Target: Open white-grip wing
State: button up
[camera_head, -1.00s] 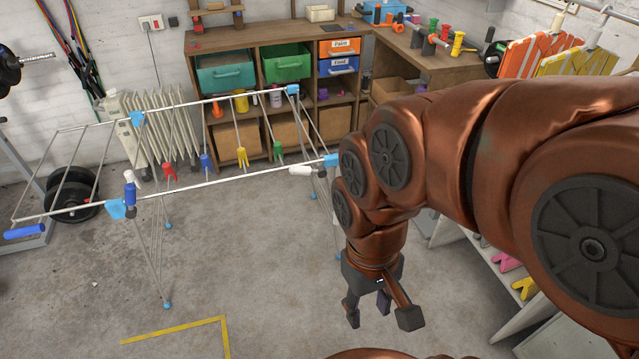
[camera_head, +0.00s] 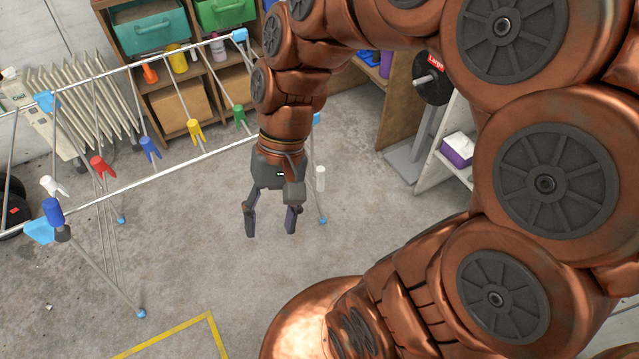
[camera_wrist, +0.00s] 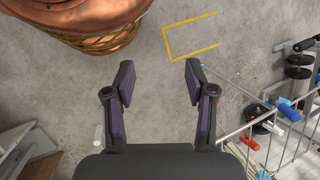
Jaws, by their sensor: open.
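The drying rack (camera_head: 128,194) stands at the left with pegs on its rail. The white grip (camera_head: 320,178) shows upright just right of my gripper, below the rack's right blue corner (camera_head: 316,118). The wing it belongs to is mostly hidden behind my arm; I cannot make out its full pose. My gripper (camera_head: 270,225) points down, open and empty, left of the white grip and apart from it in the picture. In the wrist view my gripper (camera_wrist: 160,82) has nothing between its fingers, and a white piece, likely the white grip (camera_wrist: 98,137), shows beside the left finger.
A blue grip (camera_wrist: 288,112) shows on the rack in the wrist view. Shelves with bins (camera_head: 150,32) and a radiator (camera_head: 85,100) stand behind the rack. A white shelf unit (camera_head: 446,160) is at the right. The floor around the yellow tape (camera_head: 165,338) is clear.

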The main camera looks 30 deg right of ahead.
jog(key=w+a+f+m+y+b, duration=0.1)
jog(key=w+f+m+y+b, duration=0.25)
jog(key=w+f+b, duration=0.3)
jog(key=m+t+y+b, duration=0.7)
jog(key=m+t+b, duration=0.55)
jog(key=b, duration=0.85)
send_over(320, 175)
jog(key=s+a, duration=0.4)
jog(key=a, duration=0.4)
notch_tip(320, 175, down, 23)
jog(key=m+g, duration=0.2)
jog(key=d+f+m+t+h+b, duration=0.3)
jog(key=d+f+m+t+b, duration=0.35)
jog(key=d+f, duration=0.65)
jog(key=shift+r+b+x, duration=0.15)
jog(key=shift+b+x, duration=0.5)
jog(key=shift+x, duration=1)
jog(key=shift+r+b+x, duration=0.15)
jog(key=shift+b+x, duration=0.45)
jog(key=shift+x, duration=1.05)
jog(key=shift+d, duration=0.1)
jog(key=shift+c, duration=0.2)
grip_shut()
